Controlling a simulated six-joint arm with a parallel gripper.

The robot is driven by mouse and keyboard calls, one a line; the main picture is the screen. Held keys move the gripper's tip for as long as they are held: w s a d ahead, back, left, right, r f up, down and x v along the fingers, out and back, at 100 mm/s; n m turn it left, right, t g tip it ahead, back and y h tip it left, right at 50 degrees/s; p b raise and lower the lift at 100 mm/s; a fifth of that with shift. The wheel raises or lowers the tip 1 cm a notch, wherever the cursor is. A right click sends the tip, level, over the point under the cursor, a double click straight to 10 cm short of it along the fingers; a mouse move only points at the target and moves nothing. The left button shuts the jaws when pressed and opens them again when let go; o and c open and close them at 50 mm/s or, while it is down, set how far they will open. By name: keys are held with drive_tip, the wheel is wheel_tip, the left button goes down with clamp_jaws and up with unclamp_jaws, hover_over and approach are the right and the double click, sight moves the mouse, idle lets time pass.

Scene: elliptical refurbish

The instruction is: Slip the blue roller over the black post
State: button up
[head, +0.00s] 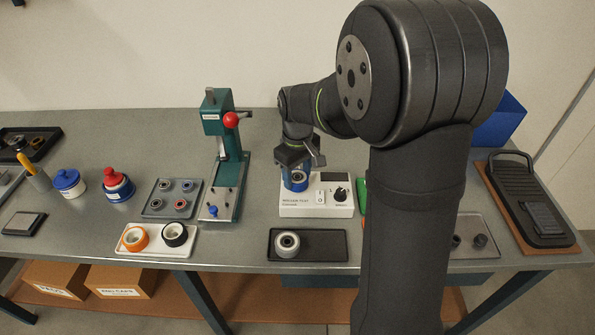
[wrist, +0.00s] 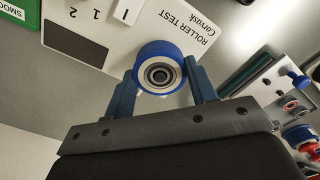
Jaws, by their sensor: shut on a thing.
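The blue roller (wrist: 160,53) has a blue tread, a white hub and a bearing in its middle. My gripper (wrist: 163,80) is shut on it, with one finger on each side in the wrist view. In the head view the blue roller (head: 297,184) is over the left part of the white roller tester (head: 312,211), below my gripper (head: 296,176). I cannot tell whether it touches the tester. No black post shows clearly; one under the roller would be hidden.
A black dial (head: 340,194) and a switch are on the tester's right. A black tray (head: 328,246) with a grey roller lies in front. A green press (head: 222,150) with a red knob stands left. A white tray (head: 155,248) holds orange and black rollers.

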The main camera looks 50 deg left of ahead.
drive_tip(key=shift+f, duration=0.2)
drive_tip(key=o, duration=0.8)
drive_tip(key=shift+c, duration=0.2)
wheel_tip(320, 180, up, 11)
idle(0.5)
drive_tip(key=shift+f, duration=4.35)
drive_tip(key=shift+r, duration=0.1)
